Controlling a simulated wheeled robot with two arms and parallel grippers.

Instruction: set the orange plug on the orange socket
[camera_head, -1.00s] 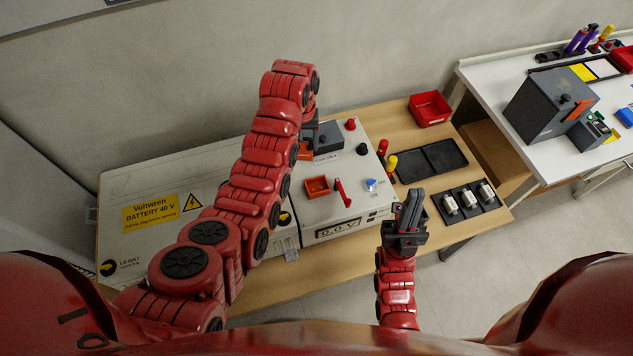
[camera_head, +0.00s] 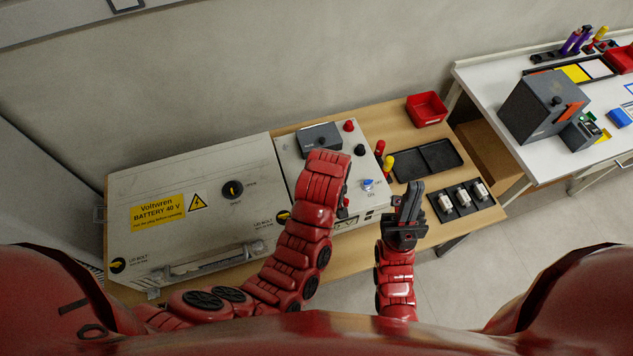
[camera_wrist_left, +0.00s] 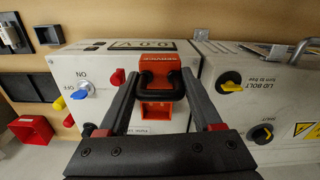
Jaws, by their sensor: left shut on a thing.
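The orange plug (camera_wrist_left: 160,64), with a black loop handle, is between the fingers of my left gripper (camera_wrist_left: 160,82) in the left wrist view. The fingers are shut on its handle. The orange socket (camera_wrist_left: 156,113) shows as a square open piece on the white box, just below the plug in that view and partly covered by it. I cannot tell whether plug and socket touch. In the head view my left arm hides both. My right gripper (camera_head: 411,203) looks shut and empty in front of the table, fingers pointing away from me.
The white battery box (camera_head: 160,240) fills the table's left. A blue switch (camera_head: 368,184), a red knob (camera_head: 349,126) and a dark grey block (camera_head: 320,138) are on the part beside it. A black tray (camera_head: 428,160) and red bin (camera_head: 427,109) stand to the right.

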